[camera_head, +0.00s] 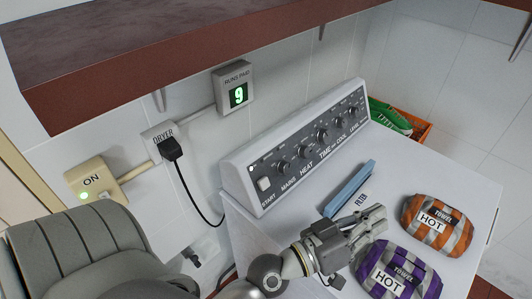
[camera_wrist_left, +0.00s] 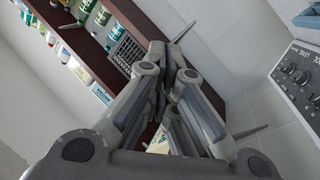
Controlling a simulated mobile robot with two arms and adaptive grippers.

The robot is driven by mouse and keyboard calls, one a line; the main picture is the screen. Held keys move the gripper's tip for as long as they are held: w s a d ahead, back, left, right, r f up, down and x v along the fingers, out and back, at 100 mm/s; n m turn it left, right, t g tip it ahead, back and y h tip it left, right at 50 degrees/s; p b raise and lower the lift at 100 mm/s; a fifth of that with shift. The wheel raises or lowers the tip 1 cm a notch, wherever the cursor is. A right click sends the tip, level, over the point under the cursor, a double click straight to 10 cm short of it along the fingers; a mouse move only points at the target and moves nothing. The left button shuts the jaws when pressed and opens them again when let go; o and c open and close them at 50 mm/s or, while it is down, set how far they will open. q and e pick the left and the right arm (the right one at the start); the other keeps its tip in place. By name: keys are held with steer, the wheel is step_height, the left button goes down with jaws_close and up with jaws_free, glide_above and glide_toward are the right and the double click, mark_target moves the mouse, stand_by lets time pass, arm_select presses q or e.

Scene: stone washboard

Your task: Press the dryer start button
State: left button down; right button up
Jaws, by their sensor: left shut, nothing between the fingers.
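The dryer (camera_head: 440,160) is a white machine with a sloped control panel (camera_head: 300,145) along its back. The start button (camera_head: 264,184) is a pale square at the panel's left end, above the label START. Several knobs line the panel to its right. My left gripper (camera_head: 378,217) is shut and empty over the dryer's top, to the right of and nearer than the start button, apart from it. In the left wrist view the fingers (camera_wrist_left: 170,55) are together, and part of the panel (camera_wrist_left: 300,75) shows at the right edge. My right gripper is not seen.
A blue filter handle (camera_head: 349,190) stands between my left gripper and the panel. An orange towel bundle (camera_head: 434,224) and a purple one (camera_head: 398,272) lie on the top. A brown shelf (camera_head: 150,60) overhangs the back. A plugged cord (camera_head: 185,180) hangs left of the dryer.

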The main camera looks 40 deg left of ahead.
arm_select(q)
steer(key=w+a+r+n+t+y, duration=0.3)
steer(key=a+n+t+y, duration=0.1)
steer(key=a+n+y, duration=0.7)
steer(key=s+a+f+n+g+y, duration=0.1)
steer(key=a+f+n+g+y, duration=0.4)
steer(key=f+n+g, duration=0.4)
step_height(320, 180, down, 2)
steer(key=shift+s+f+y, duration=0.25)
steer(key=shift+s+y, duration=0.15)
steer(key=shift+y, duration=0.5)
